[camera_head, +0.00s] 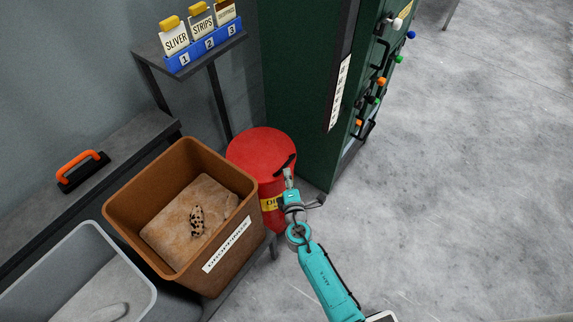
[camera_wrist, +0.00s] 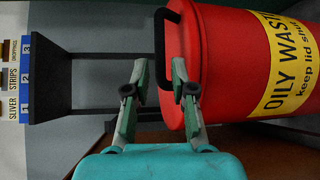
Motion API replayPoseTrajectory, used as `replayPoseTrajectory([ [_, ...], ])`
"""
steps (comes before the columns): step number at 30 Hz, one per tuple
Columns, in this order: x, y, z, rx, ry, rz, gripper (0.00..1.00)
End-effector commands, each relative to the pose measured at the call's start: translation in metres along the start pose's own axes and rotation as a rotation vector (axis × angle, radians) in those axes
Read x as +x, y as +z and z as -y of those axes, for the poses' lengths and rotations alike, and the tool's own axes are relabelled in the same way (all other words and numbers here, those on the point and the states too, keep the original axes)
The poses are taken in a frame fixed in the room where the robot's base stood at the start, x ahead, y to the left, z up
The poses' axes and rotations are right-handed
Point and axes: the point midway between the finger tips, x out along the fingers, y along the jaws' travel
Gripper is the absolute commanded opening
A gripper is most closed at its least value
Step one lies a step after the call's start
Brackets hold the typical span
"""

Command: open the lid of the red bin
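The red bin (camera_head: 268,190) stands on the floor between the brown box and the green cabinet, with a round red lid (camera_head: 256,148) that looks shut. A yellow "OILY WASTE keep lid shut" label (camera_wrist: 283,62) is on its side in the wrist view. The lid's black handle (camera_wrist: 160,45) shows there, and also at the lid's right edge in the head view (camera_head: 284,163). My gripper (camera_wrist: 157,72) is open, its fingers apart on either side of the handle's line. I cannot tell whether they touch it. The gripper (camera_head: 289,176) partly hides the bin in the head view.
A brown box (camera_head: 123,207) holding a tan pad and spotted item stands left of the bin. A green cabinet (camera_head: 298,90) with coloured knobs rises behind right. A small stand (camera_head: 150,50) with numbered cards is behind. Open grey floor (camera_head: 470,180) lies to the right.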

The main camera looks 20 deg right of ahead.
Motion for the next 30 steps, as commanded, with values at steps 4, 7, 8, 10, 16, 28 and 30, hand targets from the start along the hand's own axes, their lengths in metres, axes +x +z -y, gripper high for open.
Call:
replayPoseTrajectory([
  [4, 0.027, 0.001, -0.001, 0.001, 0.000, 0.002, 0.25],
  [7, 0.040, 0.001, -0.001, 0.001, 0.001, 0.001, 0.25],
  [8, 0.043, 0.000, -0.001, 0.001, 0.000, 0.001, 0.25],
  [10, 0.049, 0.000, 0.000, 0.001, 0.000, 0.000, 0.25],
  [16, 0.058, 0.000, 0.000, 0.001, 0.000, 0.000, 0.25],
  [28, 0.059, 0.000, 0.000, 0.001, 0.000, 0.000, 0.00],
  [30, 0.059, 0.000, 0.000, 0.001, 0.000, 0.000, 0.00],
])
